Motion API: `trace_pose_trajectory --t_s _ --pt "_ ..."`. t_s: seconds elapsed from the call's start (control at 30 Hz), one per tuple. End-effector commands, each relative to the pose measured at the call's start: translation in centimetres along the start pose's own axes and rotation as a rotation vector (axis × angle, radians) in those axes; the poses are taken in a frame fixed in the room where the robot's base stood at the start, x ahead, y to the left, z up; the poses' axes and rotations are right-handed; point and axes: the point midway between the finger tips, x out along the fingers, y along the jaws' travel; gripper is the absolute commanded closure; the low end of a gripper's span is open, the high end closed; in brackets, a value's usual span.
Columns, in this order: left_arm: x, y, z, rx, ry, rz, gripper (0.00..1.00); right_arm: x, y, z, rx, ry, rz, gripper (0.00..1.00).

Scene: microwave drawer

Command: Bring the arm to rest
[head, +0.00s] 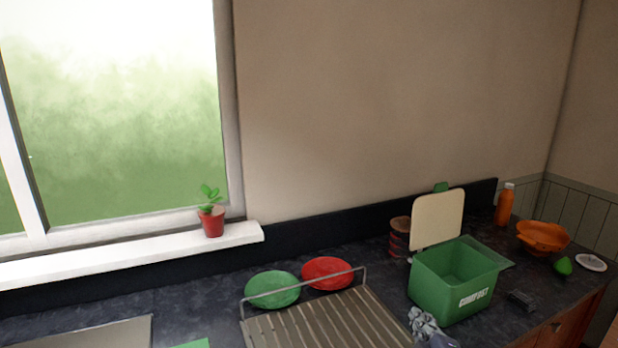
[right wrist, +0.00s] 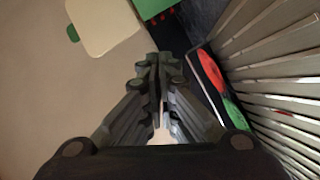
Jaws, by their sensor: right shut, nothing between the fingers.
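My right gripper (head: 418,318) shows as a small grey shape at the bottom of the head view, in front of the green compost bin and right of the dish rack. In the right wrist view my right gripper (right wrist: 160,62) has its fingers together, with nothing between them. The rest of the right arm is mostly out of the head view. My left gripper is not in view.
The green compost bin (head: 432,283) stands on the dark counter, with a pale board (head: 437,220) behind it. The dish rack (head: 330,325) has a green plate (head: 272,290) and a red plate (head: 327,272) behind it. An orange bowl (head: 542,236) is at right.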

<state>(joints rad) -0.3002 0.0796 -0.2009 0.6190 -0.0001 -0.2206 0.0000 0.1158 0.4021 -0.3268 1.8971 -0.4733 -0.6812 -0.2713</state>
Motion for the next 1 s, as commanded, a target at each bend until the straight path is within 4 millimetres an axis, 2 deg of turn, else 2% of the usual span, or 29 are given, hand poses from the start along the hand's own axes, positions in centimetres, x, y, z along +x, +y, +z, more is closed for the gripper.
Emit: trace_pose_trajectory --t_s 0.03,0.1,0.23,0.3,0.4,0.6,0.8,1.0 --pt "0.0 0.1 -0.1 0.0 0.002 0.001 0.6 -2.5 -3.0 1.4 0.109 -0.072 -0.079 1.0" --pt "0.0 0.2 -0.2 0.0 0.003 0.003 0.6 -6.0 -6.6 3.3 0.25 -0.181 -0.185 1.0" --pt "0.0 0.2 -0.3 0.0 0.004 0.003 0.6 -13.2 -12.1 5.9 0.463 -0.374 -0.366 1.0" --pt "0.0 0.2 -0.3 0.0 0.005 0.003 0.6 -16.5 -14.1 6.7 0.542 -0.46 -0.442 1.0" --pt "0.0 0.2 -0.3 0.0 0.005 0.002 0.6 -20.5 -16.1 7.3 0.626 -0.557 -0.527 1.0" --pt "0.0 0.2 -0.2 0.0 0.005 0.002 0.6 -27.3 -18.6 7.8 0.741 -0.714 -0.662 1.0" --pt "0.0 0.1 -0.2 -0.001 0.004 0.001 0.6 -33.3 -19.9 7.8 0.824 -0.849 -0.772 1.0" --pt "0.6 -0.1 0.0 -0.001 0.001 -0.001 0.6 -31.6 -24.1 9.4 0.816 -0.864 -0.783 1.0"
